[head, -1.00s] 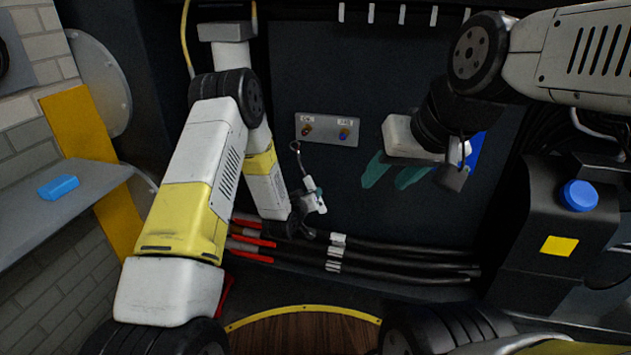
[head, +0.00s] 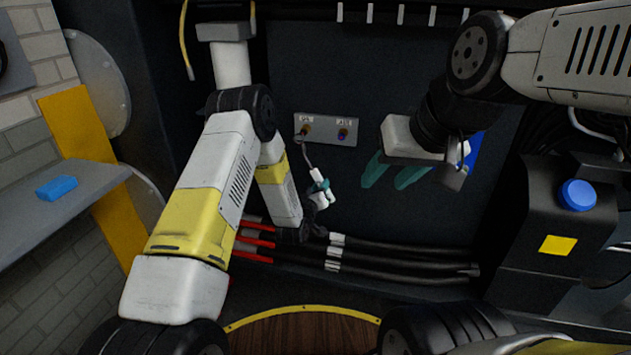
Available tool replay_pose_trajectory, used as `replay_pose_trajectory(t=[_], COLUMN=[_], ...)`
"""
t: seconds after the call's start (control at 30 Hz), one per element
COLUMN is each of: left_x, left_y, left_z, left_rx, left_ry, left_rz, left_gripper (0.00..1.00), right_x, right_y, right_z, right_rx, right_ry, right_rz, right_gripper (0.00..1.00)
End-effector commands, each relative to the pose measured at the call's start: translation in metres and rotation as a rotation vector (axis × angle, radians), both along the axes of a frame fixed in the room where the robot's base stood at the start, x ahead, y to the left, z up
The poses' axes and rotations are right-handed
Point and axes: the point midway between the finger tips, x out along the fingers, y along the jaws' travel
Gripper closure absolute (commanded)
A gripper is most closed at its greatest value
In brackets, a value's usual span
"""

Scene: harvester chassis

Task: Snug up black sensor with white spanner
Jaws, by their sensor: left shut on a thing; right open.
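My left gripper (head: 321,188) has teal fingers and is shut on a white-handled spanner (head: 317,174). The spanner's thin metal shaft points up and left. Its head overlaps the lower part of the left fitting on a small grey panel (head: 325,135). I cannot tell whether it touches or fits around that fitting. The left fitting (head: 305,130) looks orange-brown, and the right fitting (head: 343,133) looks purple. Neither is clearly black, so I cannot tell which is the black sensor. My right gripper (head: 394,171) is open and empty, right of the panel.
Black hoses (head: 400,261) with white and red bands run low along the dark wall. A black tank (head: 550,220) with a blue cap stands at the right. A blue block (head: 57,188) lies on a grey shelf (head: 70,210) at the left. The wall between the grippers is clear.

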Motion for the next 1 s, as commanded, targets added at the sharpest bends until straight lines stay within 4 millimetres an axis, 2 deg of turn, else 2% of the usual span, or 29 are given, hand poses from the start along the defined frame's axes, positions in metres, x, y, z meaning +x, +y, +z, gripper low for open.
replay_pose_trajectory(t=[0.17,0.53,1.0], left_x=[0.022,0.023,0.036], left_y=[-0.007,-0.008,-0.012], left_z=[0.002,0.001,0.001], left_rx=[-0.003,-0.001,-0.001], left_ry=[-0.004,-0.003,-0.003], left_rz=[0.0,-0.001,-0.001], left_gripper=[1.0,1.0,1.0], right_x=[0.0,0.0,0.0], right_y=[0.0,0.0,0.0], right_z=[0.0,0.0,0.0], right_rx=[0.0,0.0,0.0], right_ry=[0.0,0.0,0.0], right_rz=[0.0,0.0,0.0], right_gripper=[0.55,0.55,0.55])
